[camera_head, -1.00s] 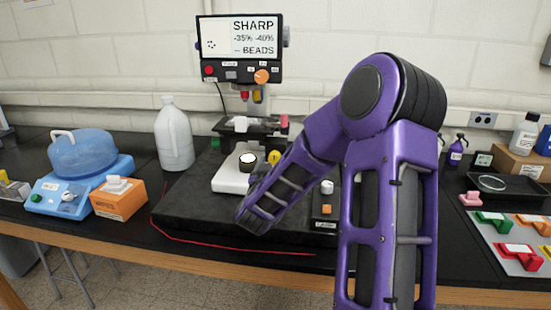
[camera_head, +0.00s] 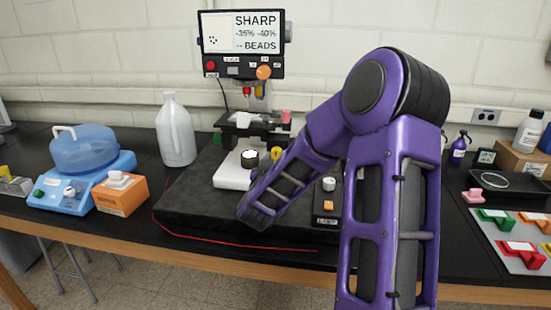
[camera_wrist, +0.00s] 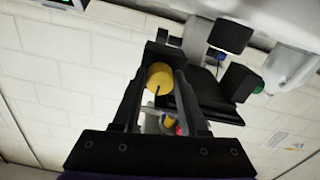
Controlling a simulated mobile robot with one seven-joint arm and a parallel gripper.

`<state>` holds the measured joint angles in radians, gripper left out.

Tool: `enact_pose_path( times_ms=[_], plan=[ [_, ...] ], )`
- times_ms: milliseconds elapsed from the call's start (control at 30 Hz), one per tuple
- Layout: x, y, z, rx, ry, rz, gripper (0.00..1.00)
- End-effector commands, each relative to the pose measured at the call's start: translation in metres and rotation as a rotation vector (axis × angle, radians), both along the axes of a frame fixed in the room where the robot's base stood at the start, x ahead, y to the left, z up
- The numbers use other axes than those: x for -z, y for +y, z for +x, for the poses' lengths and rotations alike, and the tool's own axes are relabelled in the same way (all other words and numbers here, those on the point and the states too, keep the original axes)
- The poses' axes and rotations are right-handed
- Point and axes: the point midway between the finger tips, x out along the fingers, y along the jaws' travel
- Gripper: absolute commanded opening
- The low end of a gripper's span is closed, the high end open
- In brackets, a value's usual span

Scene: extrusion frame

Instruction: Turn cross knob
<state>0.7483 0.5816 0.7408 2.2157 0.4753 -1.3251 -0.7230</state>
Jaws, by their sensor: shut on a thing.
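A round yellow knob (camera_wrist: 160,77) with a dark line on its face sits between the fingertips of my gripper (camera_wrist: 163,92) in the wrist view. The gripper is shut on it, with one dark finger on each side. I take this to be the cross knob, but its cross shape does not show clearly. In the head view a bit of the yellow knob (camera_head: 276,153) shows beside the microscope (camera_head: 243,122), just past my purple forearm. My forearm hides the gripper there.
The microscope's screen (camera_head: 243,33) stands above. A white jug (camera_head: 175,135) and a blue device with a tank (camera_head: 82,165) are on the left of the bench. An orange block (camera_head: 120,195) is near them. A dark tray (camera_head: 510,185) lies at the right.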

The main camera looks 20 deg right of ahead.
Motion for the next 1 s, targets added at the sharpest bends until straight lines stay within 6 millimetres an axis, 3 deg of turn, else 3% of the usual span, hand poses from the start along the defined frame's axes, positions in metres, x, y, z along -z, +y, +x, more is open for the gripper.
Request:
enact_pose_path(
  times_ms=[367, 1000],
  plan=[
    [0.0017, 0.0013, 0.0003, -0.001, 0.062, -0.102, 0.00],
    [-0.0006, -0.0006, -0.0003, 0.000, 0.338, -0.503, 0.00]
  ],
)
